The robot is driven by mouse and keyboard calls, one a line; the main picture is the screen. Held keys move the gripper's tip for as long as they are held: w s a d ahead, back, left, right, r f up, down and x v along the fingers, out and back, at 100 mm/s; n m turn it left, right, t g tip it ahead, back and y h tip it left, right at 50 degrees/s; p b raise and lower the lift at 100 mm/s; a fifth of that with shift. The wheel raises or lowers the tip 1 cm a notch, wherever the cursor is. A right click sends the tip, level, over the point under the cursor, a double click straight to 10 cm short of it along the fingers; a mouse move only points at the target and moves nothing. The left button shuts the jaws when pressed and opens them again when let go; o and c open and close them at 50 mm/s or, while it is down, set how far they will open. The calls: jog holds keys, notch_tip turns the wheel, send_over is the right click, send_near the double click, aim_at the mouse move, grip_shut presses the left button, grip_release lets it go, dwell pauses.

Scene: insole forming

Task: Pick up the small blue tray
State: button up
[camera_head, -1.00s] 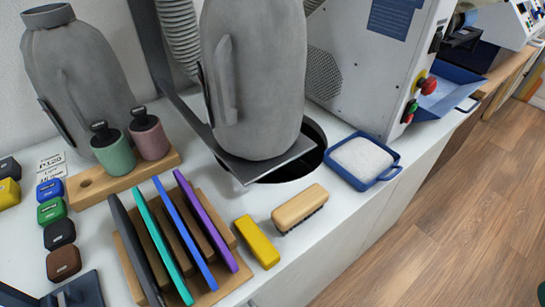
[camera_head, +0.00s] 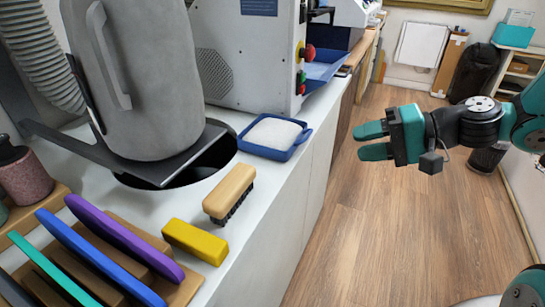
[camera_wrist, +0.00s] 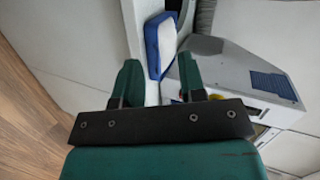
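The small blue tray (camera_head: 264,152) sits on the white bench near its front edge, with a white pad or filling inside. In the wrist view the tray (camera_wrist: 153,52) shows ahead, beyond the fingers and between them. My gripper (camera_head: 371,141) has teal fingers and is open and empty. In the head view it hangs over the floor side, to the right of the tray and apart from it. In the wrist view both fingers (camera_wrist: 158,75) are spread with nothing between them.
A wooden brush (camera_head: 230,190) and a yellow block (camera_head: 195,241) lie in front of the tray. A grey vessel (camera_head: 145,85) on a dark plate stands left, by a round dark opening. A machine (camera_head: 245,55) with red and green buttons and a larger blue tray (camera_head: 328,68) stand behind.

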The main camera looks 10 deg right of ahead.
jog(key=w+d+f+m+t+b, duration=0.1)
jog(key=w+d+f+m+t, duration=0.15)
jog(key=d, duration=0.25)
send_near(306, 138)
jog(key=x, duration=0.5)
jog(key=shift+m+t, duration=0.35)
jog(key=shift+m, duration=0.1)
jog(key=x, duration=0.2)
jog(key=p+x, duration=0.1)
jog(key=x, duration=0.2)
jog(key=shift+w+f, duration=0.15)
jog(key=shift+f, duration=0.15)
grip_shut()
